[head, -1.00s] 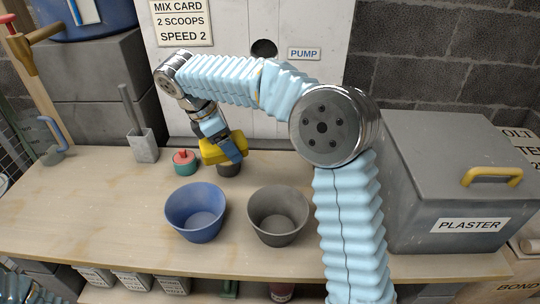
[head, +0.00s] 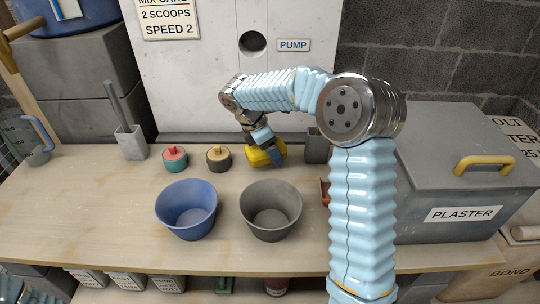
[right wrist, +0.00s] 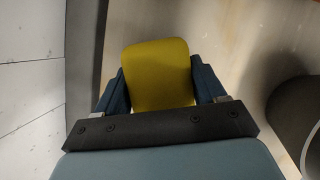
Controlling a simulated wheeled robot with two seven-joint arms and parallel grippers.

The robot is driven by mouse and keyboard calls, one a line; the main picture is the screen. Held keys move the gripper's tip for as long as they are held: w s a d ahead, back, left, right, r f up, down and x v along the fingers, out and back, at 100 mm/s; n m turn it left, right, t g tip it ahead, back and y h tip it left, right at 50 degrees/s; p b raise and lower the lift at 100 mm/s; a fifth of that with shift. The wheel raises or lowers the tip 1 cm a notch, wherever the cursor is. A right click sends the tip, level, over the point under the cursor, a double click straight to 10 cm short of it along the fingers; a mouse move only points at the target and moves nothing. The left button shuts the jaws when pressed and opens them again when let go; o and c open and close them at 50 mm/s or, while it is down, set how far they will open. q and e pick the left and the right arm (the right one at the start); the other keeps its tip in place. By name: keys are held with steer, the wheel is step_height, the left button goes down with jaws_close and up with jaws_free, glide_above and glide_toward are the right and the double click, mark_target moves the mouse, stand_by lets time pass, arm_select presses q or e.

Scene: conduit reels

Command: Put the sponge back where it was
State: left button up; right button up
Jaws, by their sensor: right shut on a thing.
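The yellow sponge (head: 258,157) is held by my right gripper (head: 275,155) above the back part of the bench, behind the grey bucket. In the right wrist view the sponge (right wrist: 158,75) sits between the two blue fingers, which are shut on its sides. Whether it touches the bench is hard to tell. My left gripper is not in view.
A blue bucket (head: 186,210) and a grey bucket (head: 270,211) stand at the bench's front. Red-and-green (head: 174,160) and tan-and-dark (head: 218,159) lidded pots stand left of the sponge. A grey holder (head: 316,148) is partly hidden by my arm. A plaster bin (head: 462,180) fills the right.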

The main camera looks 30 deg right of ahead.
steer(key=shift+a+f, duration=0.1)
steer(key=shift+f, duration=1.2)
steer(key=o, duration=1.1)
steer(key=shift+f, duration=0.1)
steer(key=v, duration=1.2)
steer(key=shift+p, duration=0.4)
